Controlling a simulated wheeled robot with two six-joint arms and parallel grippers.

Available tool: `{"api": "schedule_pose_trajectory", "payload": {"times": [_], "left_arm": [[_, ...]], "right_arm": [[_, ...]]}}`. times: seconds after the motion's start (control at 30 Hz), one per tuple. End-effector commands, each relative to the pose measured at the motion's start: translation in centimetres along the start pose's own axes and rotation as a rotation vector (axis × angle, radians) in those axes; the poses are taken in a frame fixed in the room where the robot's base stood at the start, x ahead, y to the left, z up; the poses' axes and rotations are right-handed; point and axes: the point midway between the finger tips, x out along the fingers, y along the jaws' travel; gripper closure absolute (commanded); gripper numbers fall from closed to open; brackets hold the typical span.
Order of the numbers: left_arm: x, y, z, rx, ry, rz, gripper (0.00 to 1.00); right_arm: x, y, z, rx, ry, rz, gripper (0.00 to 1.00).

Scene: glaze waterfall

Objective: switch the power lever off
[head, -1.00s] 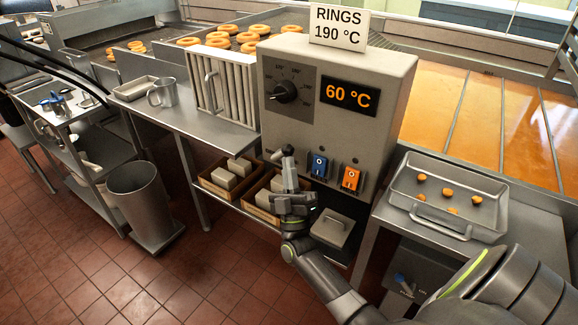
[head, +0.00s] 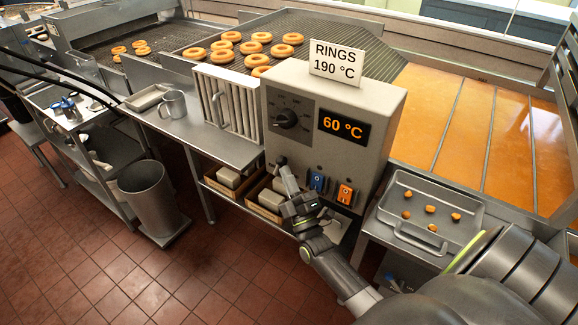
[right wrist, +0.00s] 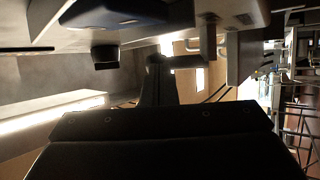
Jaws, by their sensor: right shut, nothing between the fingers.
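The power lever (head: 281,160) looks like a short dark lever with a rounded end, low on the left of the front of the grey control box (head: 376,108). My right gripper (head: 288,178) is shut and empty, its fingers pointing up and its tips right at the lever. The fingers partly cover the lever, and I cannot tell whether they touch it. In the right wrist view, the shut fingers (right wrist: 158,86) point toward the box's underside and front. A blue switch (head: 317,181) and an orange switch (head: 345,194) sit to the right of the gripper. My left gripper is not in view.
The box carries a dial (head: 287,119), a display (head: 342,127) reading 60 °C and a sign (head: 335,64) reading RINGS 190 °C. A metal tray (head: 463,211) with several dough pieces stands at right. A bin (head: 150,199) stands on the floor at left.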

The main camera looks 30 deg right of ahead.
Motion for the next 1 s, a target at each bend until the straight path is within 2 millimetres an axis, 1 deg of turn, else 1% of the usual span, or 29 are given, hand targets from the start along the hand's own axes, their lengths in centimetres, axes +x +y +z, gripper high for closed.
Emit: {"api": "schedule_pose_trajectory", "payload": {"times": [0.03, 0.2, 0.6, 1.0], "left_arm": [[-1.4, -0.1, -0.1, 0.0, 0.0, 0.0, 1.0], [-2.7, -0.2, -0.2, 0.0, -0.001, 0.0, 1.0], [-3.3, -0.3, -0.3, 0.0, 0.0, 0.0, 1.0], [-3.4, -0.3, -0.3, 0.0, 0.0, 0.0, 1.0]], "right_arm": [[0.6, 0.8, -0.3, -0.016, 0.002, -0.031, 1.0], [1.1, 0.6, -0.5, -0.022, 0.001, -0.048, 1.0], [2.2, 0.6, -1.0, -0.022, 0.003, -0.041, 1.0], [2.6, 0.6, -1.2, -0.021, 0.004, -0.036, 1.0]]}}
